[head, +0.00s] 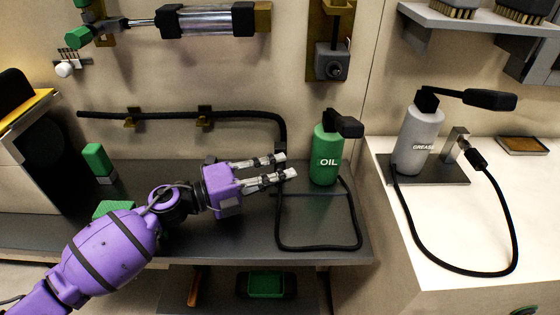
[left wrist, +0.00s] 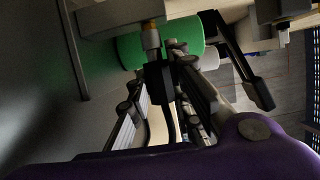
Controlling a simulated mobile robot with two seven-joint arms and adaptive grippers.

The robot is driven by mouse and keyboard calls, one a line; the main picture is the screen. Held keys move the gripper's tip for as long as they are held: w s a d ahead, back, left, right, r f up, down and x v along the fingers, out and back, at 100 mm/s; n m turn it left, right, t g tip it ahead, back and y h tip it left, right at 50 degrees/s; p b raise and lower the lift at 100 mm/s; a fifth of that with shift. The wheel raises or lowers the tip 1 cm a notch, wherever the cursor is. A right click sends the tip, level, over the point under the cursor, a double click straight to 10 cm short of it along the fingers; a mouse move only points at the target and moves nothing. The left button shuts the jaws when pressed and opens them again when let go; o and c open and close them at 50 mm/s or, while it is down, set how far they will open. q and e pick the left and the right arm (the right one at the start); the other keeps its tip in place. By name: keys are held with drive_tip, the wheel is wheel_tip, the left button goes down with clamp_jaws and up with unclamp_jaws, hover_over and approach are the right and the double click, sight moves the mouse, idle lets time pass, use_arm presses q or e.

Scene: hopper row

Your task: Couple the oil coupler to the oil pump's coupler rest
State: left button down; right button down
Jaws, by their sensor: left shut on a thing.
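The oil pump (head: 326,168) is a green bottle marked OIL with a black head, standing upright at the right end of the dark bench. My left gripper (head: 286,166) is just left of the bottle. In the left wrist view my left gripper (left wrist: 182,88) is shut on the oil coupler (left wrist: 158,80), a black body with a brass tip. The tip points at a grey block (left wrist: 115,16) in front of the green bottle (left wrist: 130,48), which looks like the coupler rest. Tip and block overlap in view; I cannot tell whether they are joined. My right gripper is not in view.
A black hose (head: 320,247) loops over the bench front from the oil pump. A grease pump (head: 417,140) with its own hose stands on the white counter at right. Another black hose (head: 170,115) runs along the wall. A green block (head: 97,160) stands at left.

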use_arm(q)
drive_tip(key=c, duration=1.5)
unclamp_jaws()
drive_tip(key=v, duration=0.7)
drive_tip(key=shift+a, duration=0.1)
drive_tip(key=shift+s+a, duration=0.1)
drive_tip(key=shift+a, duration=0.05)
